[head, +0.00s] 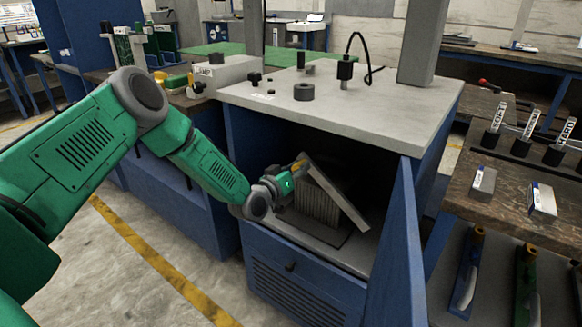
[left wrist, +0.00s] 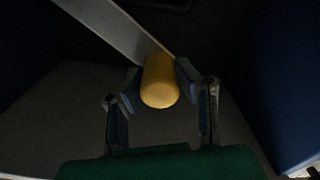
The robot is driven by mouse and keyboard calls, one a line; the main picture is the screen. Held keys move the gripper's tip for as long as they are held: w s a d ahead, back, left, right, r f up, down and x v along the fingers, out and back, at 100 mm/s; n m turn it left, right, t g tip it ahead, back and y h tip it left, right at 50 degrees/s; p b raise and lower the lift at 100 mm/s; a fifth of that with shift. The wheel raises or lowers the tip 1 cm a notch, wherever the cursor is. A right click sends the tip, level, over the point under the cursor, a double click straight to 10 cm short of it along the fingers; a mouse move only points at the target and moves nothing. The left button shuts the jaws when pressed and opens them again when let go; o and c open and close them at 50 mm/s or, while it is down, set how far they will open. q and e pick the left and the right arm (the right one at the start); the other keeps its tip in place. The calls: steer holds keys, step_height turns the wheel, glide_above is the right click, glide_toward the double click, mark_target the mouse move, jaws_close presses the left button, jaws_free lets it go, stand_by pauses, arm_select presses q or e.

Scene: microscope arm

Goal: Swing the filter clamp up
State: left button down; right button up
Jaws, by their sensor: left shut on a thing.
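The filter clamp (head: 338,196) is a grey bar inside the open blue cabinet. It slopes from its raised end at the left down to the right, beside and over a grey ribbed filter block (head: 317,203). Its yellow handle (head: 299,165) is at the raised end. My left gripper (head: 295,171) reaches into the cabinet and is shut on this handle. In the left wrist view the yellow handle (left wrist: 159,83) lies between the two fingers, with the grey bar (left wrist: 120,30) running up and left behind it. My right gripper is not in view.
The blue cabinet door (head: 405,250) stands open at the right. The cabinet's grey top (head: 340,115) lies above my left forearm and carries a dark ring (head: 303,91) and small knobs. A wooden bench (head: 505,190) with labelled levers stands at the right.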

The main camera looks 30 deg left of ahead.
arm_select(q)
steer(key=s+d+r+m+p, duration=0.1)
steer(key=d+r+m+p, duration=0.3)
steer(key=d, duration=0.5)
steer(key=d+r+m+p, duration=0.4)
steer(key=d+r+m, duration=0.1)
steer(key=d, duration=0.3)
steer(key=shift+s+d+r+m+p, duration=0.3)
steer(key=shift+s+d+r+p, duration=0.05)
steer(key=shift+r, duration=0.25)
steer(key=c, duration=1.5)
jaws_free()
steer(key=shift+c, duration=0.2)
steer(key=o, duration=0.3)
steer(key=shift+f, duration=0.1)
steer(key=shift+o, duration=0.2)
steer(key=shift+w, duration=0.15)
steer(key=shift+r, duration=0.2)
